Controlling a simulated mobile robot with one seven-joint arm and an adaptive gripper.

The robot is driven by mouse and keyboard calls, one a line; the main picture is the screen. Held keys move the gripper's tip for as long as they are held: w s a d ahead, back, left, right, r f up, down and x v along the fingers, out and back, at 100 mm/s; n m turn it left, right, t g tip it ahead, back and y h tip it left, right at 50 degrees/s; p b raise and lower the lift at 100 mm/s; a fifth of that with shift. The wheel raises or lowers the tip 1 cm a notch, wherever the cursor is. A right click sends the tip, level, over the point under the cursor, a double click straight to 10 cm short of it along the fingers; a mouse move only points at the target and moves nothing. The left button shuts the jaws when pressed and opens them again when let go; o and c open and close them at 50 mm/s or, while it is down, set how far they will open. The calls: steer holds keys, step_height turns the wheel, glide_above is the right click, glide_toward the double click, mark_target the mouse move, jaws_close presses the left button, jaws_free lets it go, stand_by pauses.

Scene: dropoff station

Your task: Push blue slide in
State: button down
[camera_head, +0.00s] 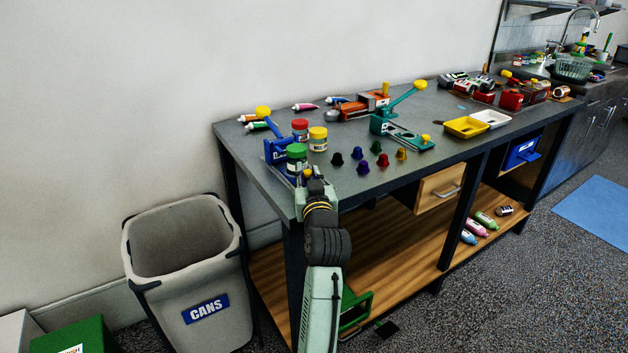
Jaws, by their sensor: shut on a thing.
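A blue press device (277,151) stands at the left front corner of the grey worktop, with an upright blue lever tipped by a yellow knob (263,112). Its blue slide is mostly hidden behind a jar and my gripper. A small yellow knob (308,172) shows at the slide's near end. My gripper (310,179) is at this knob, over the front edge of the worktop, and appears shut on it. The fingers are small and partly hidden by my own wrist.
A green-lidded jar (296,163) stands beside the slide, with red-lidded (300,130) and yellow-lidded (318,139) jars behind. Several coloured pods (363,168) lie to the right. A teal device (400,130) stands further back. A CANS bin (187,270) stands left of the workbench.

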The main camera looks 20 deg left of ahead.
steer(key=c, duration=1.5)
jaws_free()
steer(key=shift+o, duration=0.2)
steer(key=v, duration=1.2)
steer(key=shift+o, duration=0.2)
